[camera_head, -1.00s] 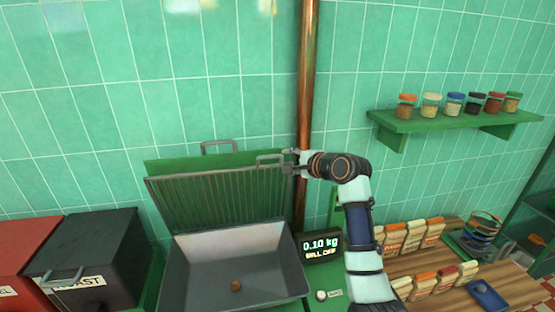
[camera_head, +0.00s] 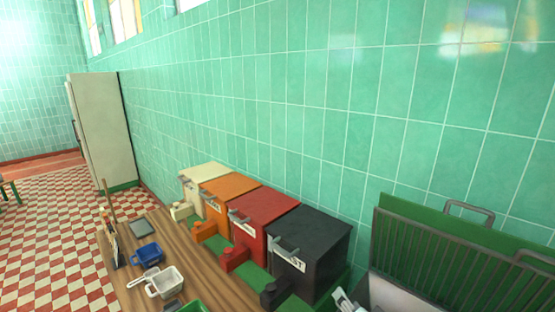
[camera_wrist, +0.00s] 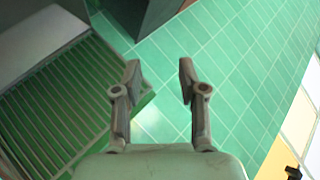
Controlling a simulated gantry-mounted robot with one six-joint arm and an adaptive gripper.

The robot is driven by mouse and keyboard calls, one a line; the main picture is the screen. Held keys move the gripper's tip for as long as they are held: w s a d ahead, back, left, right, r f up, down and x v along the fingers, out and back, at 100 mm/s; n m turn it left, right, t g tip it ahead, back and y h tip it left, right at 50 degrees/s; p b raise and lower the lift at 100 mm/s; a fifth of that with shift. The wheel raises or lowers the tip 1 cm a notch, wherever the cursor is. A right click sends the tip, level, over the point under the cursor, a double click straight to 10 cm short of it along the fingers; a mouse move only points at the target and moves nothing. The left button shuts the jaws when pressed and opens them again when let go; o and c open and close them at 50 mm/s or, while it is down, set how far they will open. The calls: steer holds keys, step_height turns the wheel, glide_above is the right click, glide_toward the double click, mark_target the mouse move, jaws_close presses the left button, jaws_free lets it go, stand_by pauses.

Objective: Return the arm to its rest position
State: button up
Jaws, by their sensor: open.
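My gripper (camera_wrist: 160,80) is open and empty in the wrist view, its two fingers apart with green wall tiles behind them. In the head view only a small pale part, perhaps of my arm, shows at the bottom edge, so the arm's pose is mostly hidden.
A black bin (camera_head: 310,255), a red bin (camera_head: 265,215), an orange bin (camera_head: 232,198) and a cream bin (camera_head: 207,178) stand along the tiled wall. A blue container (camera_head: 148,254) and a white one (camera_head: 166,282) sit on the wooden counter (camera_head: 205,270). A tall cabinet (camera_head: 100,130) stands far left.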

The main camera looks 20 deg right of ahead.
steer(key=s+a+f+n+y, duration=0.1)
steer(key=s+a+n, duration=0.2)
steer(key=a, duration=0.7)
steer(key=s+a+n+y, duration=0.1)
steer(key=s+a+n, duration=0.2)
steer(key=a, duration=0.7)
steer(key=s+a+f+n+y, duration=0.1)
steer(key=s+a+n+y, duration=0.1)
steer(key=a+n, duration=0.4)
steer(key=a, duration=0.4)
steer(key=shift+s+f+n+t, duration=0.3)
steer(key=shift+s+f+n, duration=0.05)
steer(key=shift+s+n, duration=0.05)
